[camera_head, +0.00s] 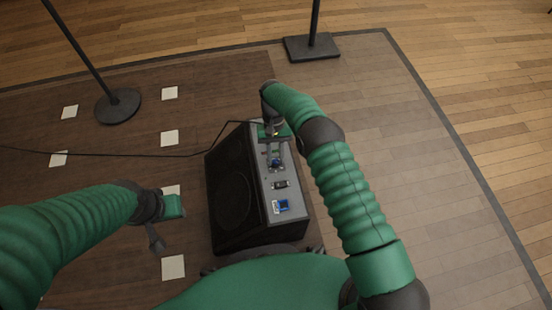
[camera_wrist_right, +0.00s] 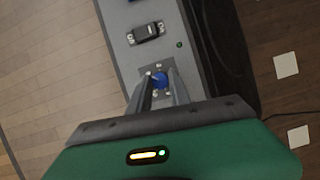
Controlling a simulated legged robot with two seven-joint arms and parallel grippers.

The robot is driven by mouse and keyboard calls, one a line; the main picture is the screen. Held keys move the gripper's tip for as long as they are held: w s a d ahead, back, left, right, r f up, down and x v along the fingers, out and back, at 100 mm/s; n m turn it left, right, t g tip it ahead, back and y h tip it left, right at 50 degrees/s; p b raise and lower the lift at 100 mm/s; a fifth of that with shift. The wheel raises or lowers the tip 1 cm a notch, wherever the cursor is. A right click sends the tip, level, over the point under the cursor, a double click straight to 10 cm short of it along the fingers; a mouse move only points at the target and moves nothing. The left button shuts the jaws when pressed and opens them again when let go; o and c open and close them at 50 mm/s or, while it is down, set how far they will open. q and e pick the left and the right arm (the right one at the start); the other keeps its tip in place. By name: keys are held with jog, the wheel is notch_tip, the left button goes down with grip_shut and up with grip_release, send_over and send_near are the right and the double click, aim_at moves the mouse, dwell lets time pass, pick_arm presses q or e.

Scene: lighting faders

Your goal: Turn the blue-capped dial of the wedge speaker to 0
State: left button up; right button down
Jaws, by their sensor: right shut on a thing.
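The wedge speaker (camera_head: 228,190) is a black box with a dark grille and a grey control panel (camera_head: 296,207) along its right side. The blue-capped dial (camera_head: 277,162) is near the upper part of the panel. It also shows in the right wrist view (camera_wrist_right: 159,80), between the fingers. My right gripper (camera_head: 275,158) reaches down from above and is shut on the dial; its fingers (camera_wrist_right: 160,85) hide part of the dial and its marks. My left gripper (camera_head: 160,235) is off to the left above the floor, apart from the speaker; its jaws are too small to judge.
A black rocker switch (camera_head: 281,185) and a blue socket (camera_head: 283,206) sit lower on the panel; the switch also shows in the right wrist view (camera_wrist_right: 146,33). Two black stand bases (camera_head: 118,106) and (camera_head: 312,47) stand behind. A cable (camera_head: 150,155) runs left from the speaker. White squares (camera_head: 173,267) lie on the floor.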

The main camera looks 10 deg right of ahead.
jog(key=shift+n, duration=0.5)
jog(key=shift+a, duration=0.1)
jog(key=c, duration=1.2)
grip_release()
